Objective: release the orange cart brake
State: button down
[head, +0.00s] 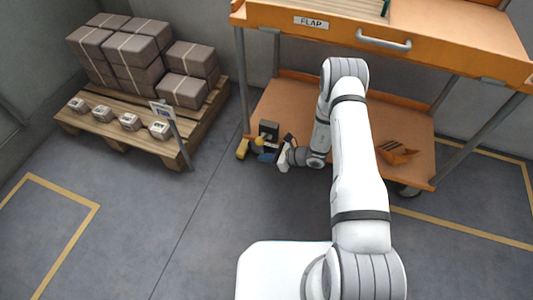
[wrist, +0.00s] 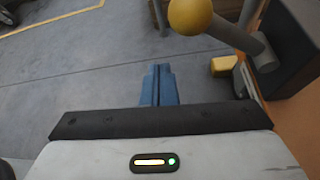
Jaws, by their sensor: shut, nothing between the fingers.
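The orange cart (head: 290,100) stands ahead, with a lower shelf and a top deck. At its lower left corner is a dark box (head: 268,129) with a yellow ball knob (head: 258,141). In the wrist view the knob (wrist: 190,15) sits on a grey lever (wrist: 232,36) that comes out of the dark box (wrist: 292,45). A yellow block (wrist: 223,66) lies lower, beside the box. My gripper (head: 265,157) is low by this corner. Its blue fingers (wrist: 160,84) are shut and empty, apart from the knob in the wrist picture.
The top deck has a handle (head: 384,39) and a FLAP label (head: 311,22). An orange object (head: 397,151) lies on the lower shelf. A pallet (head: 100,135) of brown boxes (head: 130,55) and a signpost (head: 180,140) stand left. The floor in front is clear.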

jog(key=d+r+p, duration=0.3)
jog(key=d+p, duration=0.1)
jog(key=d, duration=0.5)
jog(key=shift+s+d+r, duration=0.15)
jog(key=shift+s, duration=0.15)
